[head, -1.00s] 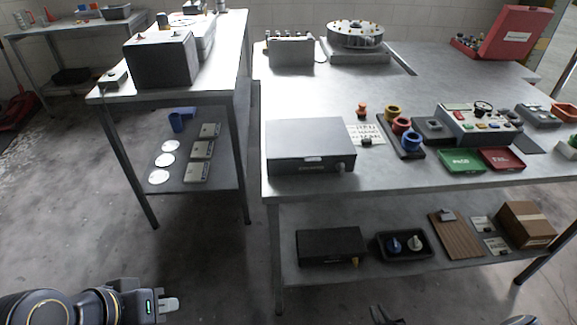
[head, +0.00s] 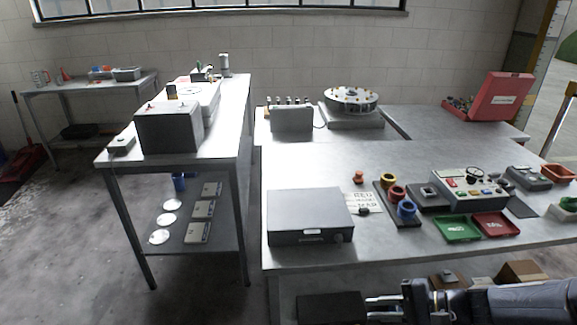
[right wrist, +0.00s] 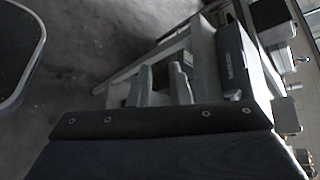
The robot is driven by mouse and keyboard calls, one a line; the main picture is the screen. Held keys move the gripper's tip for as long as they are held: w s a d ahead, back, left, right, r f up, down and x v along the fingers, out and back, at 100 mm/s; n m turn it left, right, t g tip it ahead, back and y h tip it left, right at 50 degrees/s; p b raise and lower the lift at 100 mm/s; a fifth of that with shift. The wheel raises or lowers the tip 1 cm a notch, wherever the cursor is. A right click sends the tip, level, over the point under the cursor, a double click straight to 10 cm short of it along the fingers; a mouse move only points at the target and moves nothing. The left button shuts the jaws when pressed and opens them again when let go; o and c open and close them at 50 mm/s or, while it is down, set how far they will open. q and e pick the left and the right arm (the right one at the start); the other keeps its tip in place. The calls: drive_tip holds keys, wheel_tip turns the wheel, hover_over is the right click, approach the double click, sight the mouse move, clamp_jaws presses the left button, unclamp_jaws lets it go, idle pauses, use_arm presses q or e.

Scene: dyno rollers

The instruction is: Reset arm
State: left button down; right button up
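My right arm comes in from the right along the bottom edge in the head view. Its gripper (head: 372,308) is in front of the main table, low near the lower shelf. Its two fingers are apart with nothing between them. The right wrist view also shows the right gripper (right wrist: 163,80) with a gap between its fingers. My left arm and gripper are not in view now.
The main table (head: 410,246) carries a dark grey box (head: 308,216), colored rings, a green tray (head: 457,229) and a red tray (head: 490,224). A side table (head: 226,143) stands left; floor in front is clear.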

drive_tip(key=s+d+r+n+t+h+p, duration=0.1)
drive_tip(key=s+r+n+h+p, duration=0.3)
drive_tip(key=s+r+n+h, duration=0.4)
drive_tip(key=shift+s+r+n, duration=0.6)
drive_tip(key=shift+s+r, duration=2.15)
drive_tip(key=shift+s, duration=1.6)
